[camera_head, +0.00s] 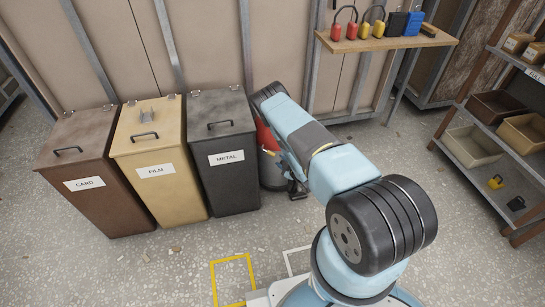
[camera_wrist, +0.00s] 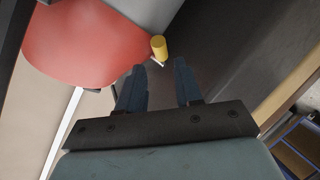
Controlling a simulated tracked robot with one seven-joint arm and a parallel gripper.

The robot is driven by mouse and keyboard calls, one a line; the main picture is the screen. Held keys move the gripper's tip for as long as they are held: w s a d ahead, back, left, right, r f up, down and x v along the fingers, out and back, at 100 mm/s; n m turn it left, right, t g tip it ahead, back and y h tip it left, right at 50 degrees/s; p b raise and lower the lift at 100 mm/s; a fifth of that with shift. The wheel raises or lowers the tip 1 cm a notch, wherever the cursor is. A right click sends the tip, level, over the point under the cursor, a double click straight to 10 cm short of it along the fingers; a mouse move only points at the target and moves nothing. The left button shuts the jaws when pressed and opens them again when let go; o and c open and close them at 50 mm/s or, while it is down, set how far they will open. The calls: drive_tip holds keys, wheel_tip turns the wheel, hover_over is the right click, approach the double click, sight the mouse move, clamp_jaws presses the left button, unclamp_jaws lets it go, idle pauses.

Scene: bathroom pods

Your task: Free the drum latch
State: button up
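The drum has a red top (camera_wrist: 85,45), at the upper left of the wrist view, and a dark grey body. In the head view the drum (camera_head: 272,174) stands right of the METAL bin, partly hidden behind my arm. A yellow cylinder with a thin pale rod, which looks like the latch handle (camera_wrist: 158,47), sticks out at the drum's edge. A small yellow piece (camera_head: 268,152) also shows there in the head view. My gripper (camera_wrist: 160,65) is open, its two dark blue fingers apart with nothing between them. The yellow cylinder appears just beyond the fingertips, roughly in line with the gap.
Three lidded bins stand left of the drum: CARD (camera_head: 85,175), FILM (camera_head: 160,150) and METAL (camera_head: 225,150). A wooden shelf (camera_head: 380,42) with padlocks is on the wall behind. A rack (camera_head: 490,110) with trays stands at right. The floor in front is mostly clear.

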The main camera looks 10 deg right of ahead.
sight(273, 155)
drive_tip(key=x, duration=0.8)
drive_tip(key=shift+s, duration=0.1)
clamp_jaws()
idle(0.4)
